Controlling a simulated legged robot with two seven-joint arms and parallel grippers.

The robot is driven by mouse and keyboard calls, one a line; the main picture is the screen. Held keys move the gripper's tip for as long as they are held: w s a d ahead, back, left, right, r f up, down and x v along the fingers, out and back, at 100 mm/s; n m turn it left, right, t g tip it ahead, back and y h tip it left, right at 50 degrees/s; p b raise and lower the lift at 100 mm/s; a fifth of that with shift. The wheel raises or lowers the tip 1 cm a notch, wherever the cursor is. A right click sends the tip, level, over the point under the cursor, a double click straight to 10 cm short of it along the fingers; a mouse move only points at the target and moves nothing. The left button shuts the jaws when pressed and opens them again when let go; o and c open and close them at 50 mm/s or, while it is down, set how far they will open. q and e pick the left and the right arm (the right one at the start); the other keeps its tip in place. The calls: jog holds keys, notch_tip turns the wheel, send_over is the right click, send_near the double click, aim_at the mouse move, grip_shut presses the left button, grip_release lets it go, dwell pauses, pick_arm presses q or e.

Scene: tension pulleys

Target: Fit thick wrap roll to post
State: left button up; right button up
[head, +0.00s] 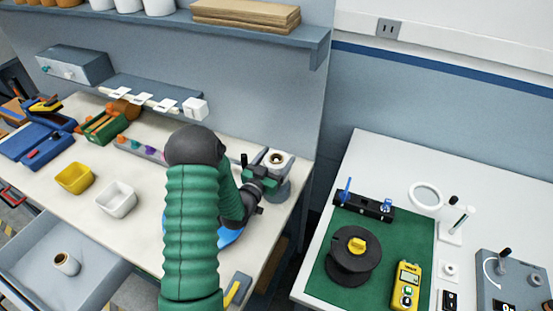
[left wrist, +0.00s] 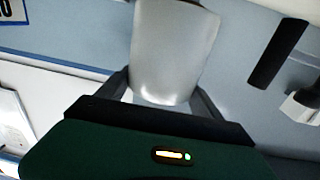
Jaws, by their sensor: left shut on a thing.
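My left gripper (head: 268,170) comes in on the green-sleeved arm near the right end of the left bench. It is shut on a pale wrap roll (head: 281,158), whose brown core faces up in the head view. In the left wrist view the roll (left wrist: 172,50) stands between the two dark fingers. No bare post shows clearly. My right gripper is not in view.
A smaller roll (head: 67,263) lies in the open drawer (head: 35,250). Yellow (head: 75,178) and white bins (head: 116,199) stand on the left bench. The right table holds a black spool (head: 352,257) and a yellow meter (head: 406,285). A shelf (head: 160,27) overhangs the back.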

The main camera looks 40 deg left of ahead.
pick_arm(q)
jog(key=shift+f+b, duration=1.25)
jog(key=shift+f, duration=0.05)
jog(key=shift+f, duration=0.15)
jog(key=o, duration=2.1)
jog(key=shift+c, duration=0.2)
jog(key=p+v, duration=0.2)
jog(key=v, duration=1.4)
jog(key=shift+s+f, duration=0.2)
jog(key=shift+s, duration=0.2)
